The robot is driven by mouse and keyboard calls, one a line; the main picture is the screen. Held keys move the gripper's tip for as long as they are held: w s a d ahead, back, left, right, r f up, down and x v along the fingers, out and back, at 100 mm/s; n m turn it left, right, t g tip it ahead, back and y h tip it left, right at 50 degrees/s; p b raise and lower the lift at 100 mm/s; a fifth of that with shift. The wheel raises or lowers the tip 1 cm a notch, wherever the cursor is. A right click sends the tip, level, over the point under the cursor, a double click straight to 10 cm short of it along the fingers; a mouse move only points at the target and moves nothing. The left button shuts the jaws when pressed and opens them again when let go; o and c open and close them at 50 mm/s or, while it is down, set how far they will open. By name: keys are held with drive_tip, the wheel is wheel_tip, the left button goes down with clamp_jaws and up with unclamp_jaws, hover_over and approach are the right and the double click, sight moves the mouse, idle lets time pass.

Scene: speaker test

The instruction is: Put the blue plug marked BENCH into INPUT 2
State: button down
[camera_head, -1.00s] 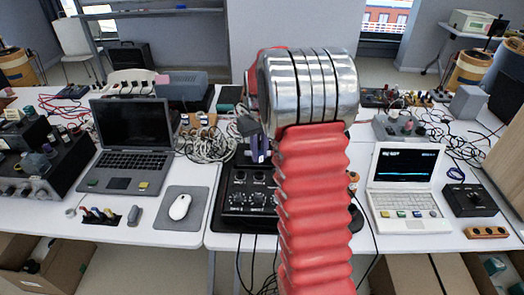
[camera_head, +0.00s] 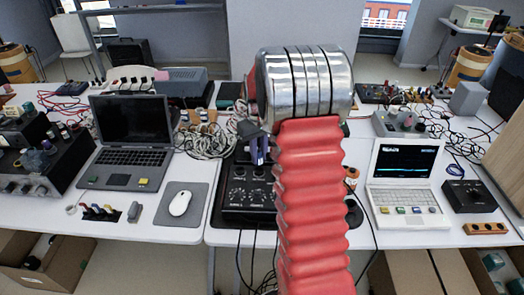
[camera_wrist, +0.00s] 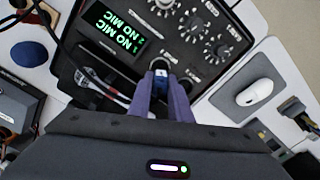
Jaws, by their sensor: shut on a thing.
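My gripper (camera_wrist: 161,84) has purple fingers shut on the blue plug (camera_wrist: 160,67), whose small end shows between the fingertips in the wrist view. The black mixer box (camera_wrist: 200,70) lies under the plug, with knobs and a green display (camera_wrist: 115,27) reading "NO MIC" on both lines. The plug end is over or at the row of sockets; I cannot tell whether it touches or enters one. The BENCH marking is not readable. In the head view my gripper (camera_head: 257,150) is above the back part of the mixer (camera_head: 245,200), partly hidden by my arm.
Silver-ended cables (camera_wrist: 92,82) lie beside the plug. A white mouse (camera_head: 180,203) on a grey pad and a grey laptop (camera_head: 130,140) are left of the mixer. A white laptop (camera_head: 405,185) is to its right. Tangled cables (camera_head: 205,142) lie behind.

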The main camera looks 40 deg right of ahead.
sight(259, 162)
drive_tip(key=shift+f, duration=1.7)
drive_tip(key=shift+f, duration=0.2)
drive_tip(key=c, duration=1.5)
unclamp_jaws()
drive_tip(key=shift+c, duration=0.2)
wheel_tip(259, 162, up, 14)
drive_tip(key=shift+f, duration=0.1)
drive_tip(key=shift+w, duration=0.1)
